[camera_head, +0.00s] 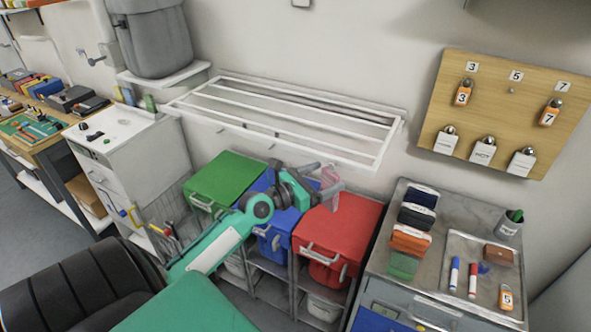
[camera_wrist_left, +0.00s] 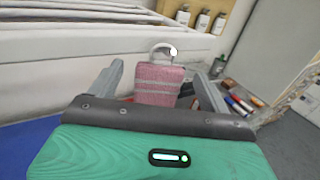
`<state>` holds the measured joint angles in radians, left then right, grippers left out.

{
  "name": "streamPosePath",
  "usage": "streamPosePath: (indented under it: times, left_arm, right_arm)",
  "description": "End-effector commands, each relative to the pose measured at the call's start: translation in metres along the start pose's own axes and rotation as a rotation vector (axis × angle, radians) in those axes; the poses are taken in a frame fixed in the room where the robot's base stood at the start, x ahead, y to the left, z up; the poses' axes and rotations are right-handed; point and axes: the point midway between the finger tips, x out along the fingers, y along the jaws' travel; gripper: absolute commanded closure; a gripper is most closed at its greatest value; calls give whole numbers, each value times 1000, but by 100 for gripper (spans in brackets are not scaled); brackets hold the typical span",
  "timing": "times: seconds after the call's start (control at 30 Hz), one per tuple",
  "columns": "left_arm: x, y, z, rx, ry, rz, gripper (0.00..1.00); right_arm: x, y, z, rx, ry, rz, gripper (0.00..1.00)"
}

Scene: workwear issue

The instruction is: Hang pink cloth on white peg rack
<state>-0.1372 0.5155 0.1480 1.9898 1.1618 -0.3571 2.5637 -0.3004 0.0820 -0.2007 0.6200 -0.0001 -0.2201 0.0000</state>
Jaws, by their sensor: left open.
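The white peg rack (camera_head: 270,131) is fixed to the wall, with slats on top and small pegs below its front. The pink cloth (camera_wrist_left: 158,84) hangs upright below the rack. In the left wrist view a pale loop at its top appears to sit around a bright peg end. In the head view the cloth (camera_head: 328,176) is small and partly hidden by my gripper. My left gripper (camera_head: 327,182) is open, with a finger on each side of the cloth and visible gaps between in the wrist view. My right gripper is not in view.
Green (camera_head: 224,178), blue (camera_head: 283,220) and red (camera_head: 338,229) bins stand below the rack. A grey cabinet (camera_head: 452,262) at right carries folded cloths, markers and a cup. A wooden tag board (camera_head: 500,110) hangs above it. A black chair (camera_head: 75,275) is at front left.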

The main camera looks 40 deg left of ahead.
Motion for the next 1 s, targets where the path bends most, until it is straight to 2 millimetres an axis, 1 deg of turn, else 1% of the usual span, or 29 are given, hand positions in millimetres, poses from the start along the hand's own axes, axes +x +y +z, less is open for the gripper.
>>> streamPosePath:
  times: [0.03, 0.2, 0.4, 0.53, 0.73, 1.0]
  left_arm:
    - [-10, 0, -4, 0, 1, 1, 20]
    - [-40, 0, -5, 0, 3, 0, 20]
    - [-73, 0, -5, 0, 3, 1, 20]
    - [-90, 0, -4, 1, 3, 0, 20]
    - [-106, 1, -2, 0, 1, 1, 20]
    - [-110, 0, 0, 1, 0, 0, 20]
  right_arm:
    - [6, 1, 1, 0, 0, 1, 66]
    - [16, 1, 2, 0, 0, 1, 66]
    - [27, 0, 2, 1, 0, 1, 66]
    - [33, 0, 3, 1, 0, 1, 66]
    - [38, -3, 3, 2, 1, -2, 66]
    - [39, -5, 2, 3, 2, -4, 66]
